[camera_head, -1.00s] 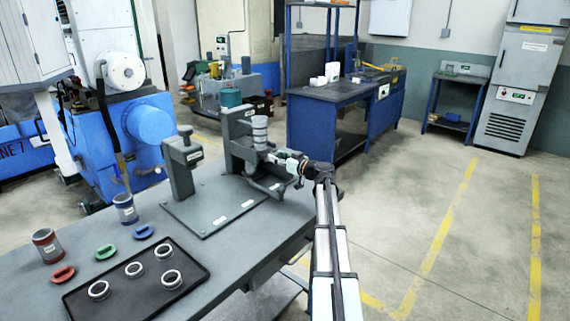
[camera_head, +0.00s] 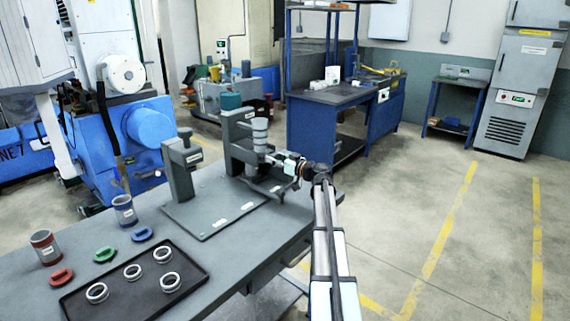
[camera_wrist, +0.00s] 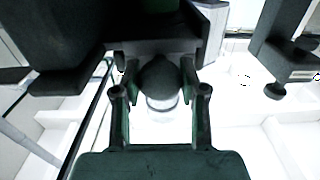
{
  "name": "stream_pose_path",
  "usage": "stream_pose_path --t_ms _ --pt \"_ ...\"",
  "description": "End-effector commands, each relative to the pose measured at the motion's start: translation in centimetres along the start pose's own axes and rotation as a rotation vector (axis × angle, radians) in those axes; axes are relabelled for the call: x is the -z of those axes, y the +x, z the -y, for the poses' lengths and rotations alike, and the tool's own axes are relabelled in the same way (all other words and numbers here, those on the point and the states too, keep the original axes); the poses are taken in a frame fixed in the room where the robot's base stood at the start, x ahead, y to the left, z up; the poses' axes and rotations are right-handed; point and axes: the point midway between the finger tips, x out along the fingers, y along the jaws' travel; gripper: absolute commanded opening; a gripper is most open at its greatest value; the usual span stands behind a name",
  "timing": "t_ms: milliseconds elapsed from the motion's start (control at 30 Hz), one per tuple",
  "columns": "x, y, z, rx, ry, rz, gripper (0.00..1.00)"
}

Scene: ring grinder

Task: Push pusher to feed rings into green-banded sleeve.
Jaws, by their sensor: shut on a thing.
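A dark rounded knob (camera_wrist: 159,78), which looks like the pusher's handle, sits between the two fingers of my gripper (camera_wrist: 160,95) in the wrist view. My gripper is shut on it. In the head view my gripper (camera_head: 272,161) reaches into the right side of the grey fixture (camera_head: 236,150), just below a stack of pale rings (camera_head: 260,133). The pusher is mostly hidden there by my gripper and the fixture. I cannot make out the green-banded sleeve for certain in either view.
A black tray (camera_head: 75,302) with several loose rings lies at the front left of the bench. Red-banded (camera_head: 45,247) and blue-banded (camera_head: 124,210) sleeves stand behind it, with red, green and blue oval pieces. A grey post (camera_head: 181,168) stands left of the fixture.

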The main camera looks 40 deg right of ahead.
Motion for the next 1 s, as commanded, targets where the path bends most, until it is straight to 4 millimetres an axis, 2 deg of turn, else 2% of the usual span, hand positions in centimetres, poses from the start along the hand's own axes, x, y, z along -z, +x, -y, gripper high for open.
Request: stream_pose_path --t_ms 1000 --pt "-0.1 -6.0 0.0 -0.002 0.000 -0.002 0.07"
